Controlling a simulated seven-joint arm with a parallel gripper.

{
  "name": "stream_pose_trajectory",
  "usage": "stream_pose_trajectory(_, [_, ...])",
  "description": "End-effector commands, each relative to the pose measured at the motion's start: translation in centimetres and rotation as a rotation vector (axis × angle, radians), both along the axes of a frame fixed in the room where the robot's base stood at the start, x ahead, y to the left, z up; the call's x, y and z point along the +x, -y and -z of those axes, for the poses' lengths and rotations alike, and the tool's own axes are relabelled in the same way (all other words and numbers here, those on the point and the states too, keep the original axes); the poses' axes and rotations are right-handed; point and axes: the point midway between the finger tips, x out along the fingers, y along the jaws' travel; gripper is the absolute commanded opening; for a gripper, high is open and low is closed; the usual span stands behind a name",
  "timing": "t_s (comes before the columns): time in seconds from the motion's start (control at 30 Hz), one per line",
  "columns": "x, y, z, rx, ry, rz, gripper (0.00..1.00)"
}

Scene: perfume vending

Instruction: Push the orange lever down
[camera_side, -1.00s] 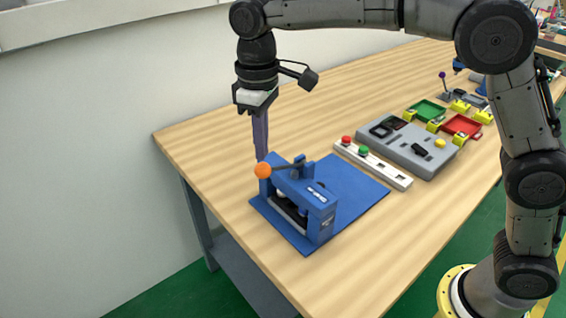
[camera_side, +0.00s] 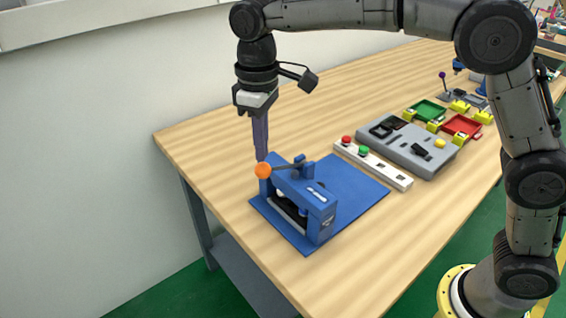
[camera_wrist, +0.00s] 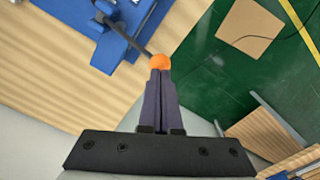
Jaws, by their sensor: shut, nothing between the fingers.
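The orange lever knob (camera_side: 263,170) sits at the end of a dark rod (camera_side: 287,166) on the blue press device (camera_side: 305,200), which stands on a blue base plate (camera_side: 352,190). My gripper (camera_side: 262,157) points down with its fingers shut and empty, its tips right at the top of the knob. The wrist view shows the shut fingers (camera_wrist: 160,76) just below the orange knob (camera_wrist: 159,62) in the picture. Whether the tips touch the knob or stop just short of it, I cannot tell. The rod runs roughly level.
To the right are a white strip (camera_side: 390,174) with a red button (camera_side: 346,140) and a green button (camera_side: 363,150), and a grey panel (camera_side: 405,150). Green (camera_side: 425,109) and red (camera_side: 462,125) trays lie farther back. The table's left part is clear.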

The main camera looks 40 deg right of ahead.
Motion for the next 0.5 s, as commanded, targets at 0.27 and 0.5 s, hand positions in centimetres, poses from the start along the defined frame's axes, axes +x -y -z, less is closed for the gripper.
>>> stream_pose_trajectory(0.27, [-0.01,0.01,0.55,-0.001,-0.001,0.0,0.0])
stream_pose_trajectory(0.5, [-0.02,0.01,0.97,-0.001,-0.001,0.0,0.0])
